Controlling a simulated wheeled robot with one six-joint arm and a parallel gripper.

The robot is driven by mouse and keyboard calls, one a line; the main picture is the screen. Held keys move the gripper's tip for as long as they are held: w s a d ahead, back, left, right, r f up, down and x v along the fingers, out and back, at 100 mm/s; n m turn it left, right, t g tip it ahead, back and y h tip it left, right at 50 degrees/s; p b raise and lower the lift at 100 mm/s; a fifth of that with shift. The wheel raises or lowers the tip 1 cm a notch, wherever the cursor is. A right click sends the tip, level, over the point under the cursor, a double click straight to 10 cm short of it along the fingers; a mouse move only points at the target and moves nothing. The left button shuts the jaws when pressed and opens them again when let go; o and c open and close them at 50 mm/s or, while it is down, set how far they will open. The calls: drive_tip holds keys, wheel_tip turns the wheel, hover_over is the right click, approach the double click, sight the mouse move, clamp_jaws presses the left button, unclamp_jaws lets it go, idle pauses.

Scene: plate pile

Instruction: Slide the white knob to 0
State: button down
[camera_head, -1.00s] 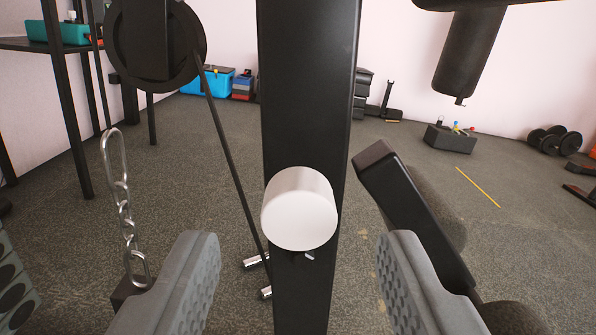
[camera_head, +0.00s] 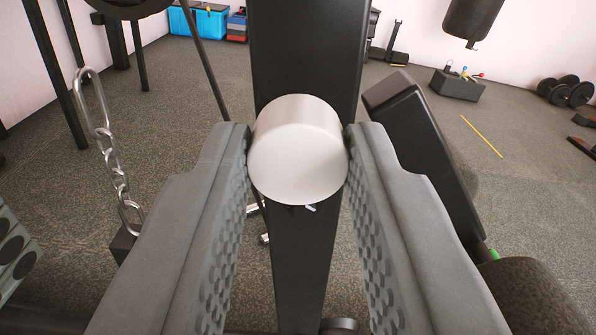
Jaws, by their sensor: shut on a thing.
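The white knob (camera_head: 297,160) is a thick round cylinder on the front of a black upright post (camera_head: 303,262). My gripper (camera_head: 298,150) is shut on the knob, with one grey padded finger against its left side and the other against its right side. The fingertips reach about the middle of the knob, and its white front face is uncovered. No scale or number shows on the post, so I cannot tell which position the knob is at.
A metal chain (camera_head: 108,160) hangs left of the left finger. A black padded bar (camera_head: 420,150) slants close beside the right finger. A blue box (camera_head: 200,20) and dumbbells (camera_head: 566,91) lie far back. Open floor shows between them.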

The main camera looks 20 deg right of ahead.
drive_tip(key=x, duration=0.2)
drive_tip(key=shift+w+d, duration=0.1)
drive_tip(key=shift+w, duration=0.15)
drive_tip(key=c, duration=1.1)
unclamp_jaws()
drive_tip(key=shift+s, duration=0.1)
drive_tip(key=v, duration=1.7)
